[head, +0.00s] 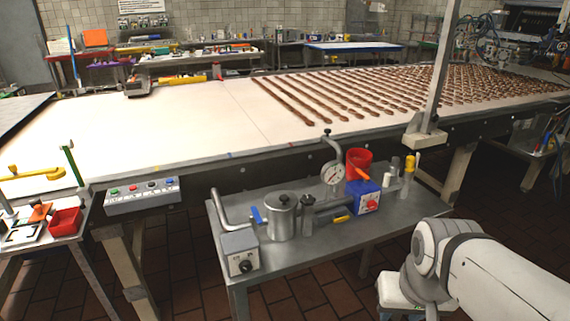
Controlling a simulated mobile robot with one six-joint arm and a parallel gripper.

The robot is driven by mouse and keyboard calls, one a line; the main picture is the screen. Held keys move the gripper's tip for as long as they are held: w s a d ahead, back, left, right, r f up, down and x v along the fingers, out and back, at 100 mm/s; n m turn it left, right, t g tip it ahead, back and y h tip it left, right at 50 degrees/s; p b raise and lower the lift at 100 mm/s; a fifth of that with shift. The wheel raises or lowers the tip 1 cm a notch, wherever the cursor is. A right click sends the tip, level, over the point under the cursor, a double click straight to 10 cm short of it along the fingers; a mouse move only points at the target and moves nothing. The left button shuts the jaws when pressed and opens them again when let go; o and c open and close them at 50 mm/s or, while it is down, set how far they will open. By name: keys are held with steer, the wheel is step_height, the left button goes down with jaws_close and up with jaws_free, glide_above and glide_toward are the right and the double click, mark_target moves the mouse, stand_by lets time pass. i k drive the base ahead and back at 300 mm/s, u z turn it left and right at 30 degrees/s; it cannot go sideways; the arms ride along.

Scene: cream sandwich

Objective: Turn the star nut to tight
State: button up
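I cannot surely pick out the star nut at this size. A dark knob (245,266) sits on the front of a grey box (239,248) at the left end of the small metal table (330,255). Another small dark knob (327,132) tops the stem above a round dial gauge (333,172) at the back of that table. Neither knob's tightness can be read. My arm reaches in from the lower right and bends downward in front of the small table's right end. My gripper's fingers do not show, and nothing held is visible.
Behind runs a long conveyor (200,125) with rows of brown strips. Tiled floor (335,297) lies free in front.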

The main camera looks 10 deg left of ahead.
mark_target(308, 201)
steer(key=u, duration=0.5)
steer(key=i, duration=1)
steer(key=u, duration=0.4)
